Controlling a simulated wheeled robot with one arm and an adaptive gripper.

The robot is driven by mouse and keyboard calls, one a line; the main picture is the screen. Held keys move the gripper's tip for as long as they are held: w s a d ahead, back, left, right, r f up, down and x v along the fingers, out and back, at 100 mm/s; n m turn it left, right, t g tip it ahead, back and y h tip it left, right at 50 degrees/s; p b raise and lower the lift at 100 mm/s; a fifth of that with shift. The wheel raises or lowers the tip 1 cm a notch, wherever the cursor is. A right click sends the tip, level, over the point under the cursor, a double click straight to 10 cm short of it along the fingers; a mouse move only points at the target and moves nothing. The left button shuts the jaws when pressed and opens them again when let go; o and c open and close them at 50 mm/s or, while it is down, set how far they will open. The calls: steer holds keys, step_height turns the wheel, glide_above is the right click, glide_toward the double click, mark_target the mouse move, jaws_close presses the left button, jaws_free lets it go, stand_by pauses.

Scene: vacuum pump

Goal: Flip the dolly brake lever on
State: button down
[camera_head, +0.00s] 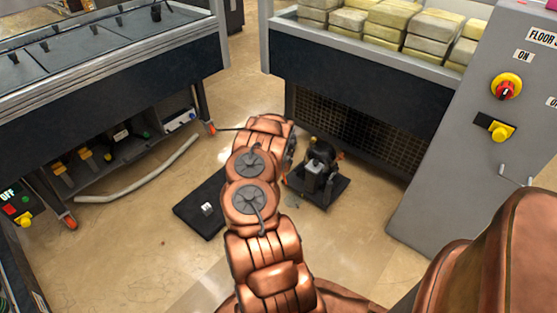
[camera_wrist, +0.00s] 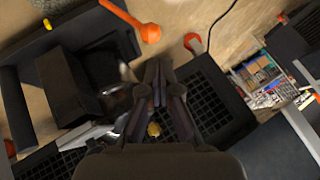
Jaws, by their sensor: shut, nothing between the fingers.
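The vacuum pump (camera_head: 318,165) stands on a small black dolly (camera_head: 328,194) on the floor, right of my arm in the head view. In the wrist view the dark pump body (camera_wrist: 72,90) fills the left, and a black grid deck (camera_wrist: 208,95) lies behind my fingers. My gripper (camera_wrist: 158,68) is shut and empty, pointing over the dolly area. An orange lever-like part (camera_wrist: 135,22) with a rounded end lies beyond the fingertips, to the upper left. A smaller orange part (camera_wrist: 193,42) is to the upper right. I cannot tell which is the brake lever. My arm hides the gripper in the head view.
A flat black platform (camera_head: 200,207) lies on the floor left of my arm. A bench with stacked blocks (camera_head: 350,20) stands behind the dolly; a grey control cabinet (camera_head: 460,130) is at the right. A pale hose (camera_head: 140,180) lies near the left bench. A thin cable (camera_wrist: 222,22) crosses the floor.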

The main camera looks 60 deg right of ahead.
steer(key=p+v, duration=0.3)
steer(key=v, duration=0.5)
steer(key=shift+a+r, duration=0.25)
steer(key=shift+a, duration=0.15)
